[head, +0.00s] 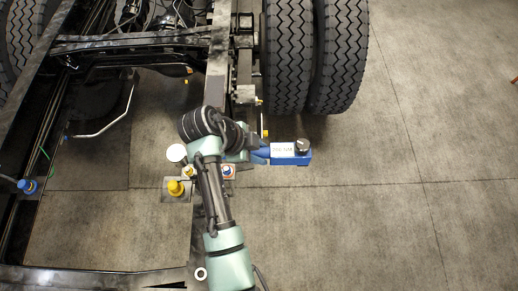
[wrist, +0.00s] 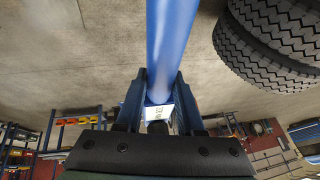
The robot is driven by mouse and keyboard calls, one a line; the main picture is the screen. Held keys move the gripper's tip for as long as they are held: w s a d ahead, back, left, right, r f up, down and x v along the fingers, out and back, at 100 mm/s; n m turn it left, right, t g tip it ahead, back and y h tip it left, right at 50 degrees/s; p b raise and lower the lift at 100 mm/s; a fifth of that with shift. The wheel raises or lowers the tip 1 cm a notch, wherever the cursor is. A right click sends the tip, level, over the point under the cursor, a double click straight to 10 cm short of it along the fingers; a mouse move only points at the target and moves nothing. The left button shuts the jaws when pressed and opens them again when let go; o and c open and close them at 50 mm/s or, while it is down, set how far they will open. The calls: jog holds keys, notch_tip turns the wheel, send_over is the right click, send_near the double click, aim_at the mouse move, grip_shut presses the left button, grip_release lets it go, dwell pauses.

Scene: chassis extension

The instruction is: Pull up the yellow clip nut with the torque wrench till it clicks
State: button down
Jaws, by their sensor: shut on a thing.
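A blue torque wrench (head: 290,160) with a white label and a black knob-like end lies across the right side of my gripper (head: 258,154). In the wrist view its blue body (wrist: 170,40) runs up from between the two jaws of my gripper (wrist: 160,90), which are shut on it. A large yellow nut (head: 176,187) sits on a plate at the chassis, left of my arm and apart from the wrench. A smaller yellow piece (head: 188,171) is just above it, close to my arm. I cannot tell which one is the clip nut. The wrench's working end is not clear.
The dark chassis rail (head: 217,62) and dual tyres (head: 290,55) stand above my gripper. A blue nut (head: 28,186) sits on the left rail. Another blue nut (head: 227,171) is close to my arm. The floor (head: 420,200) at the right is clear. Shelves (wrist: 75,120) show in the wrist view.

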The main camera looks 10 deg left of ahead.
notch_tip(320, 180, down, 8)
jog(key=b, duration=0.6)
jog(key=shift+f, duration=0.3)
dwell(0.3)
notch_tip(320, 180, up, 7)
jog(key=p, duration=0.5)
jog(key=shift+r+p, duration=0.2)
jog(key=shift+p, duration=0.2)
jog(key=shift+f, duration=0.1)
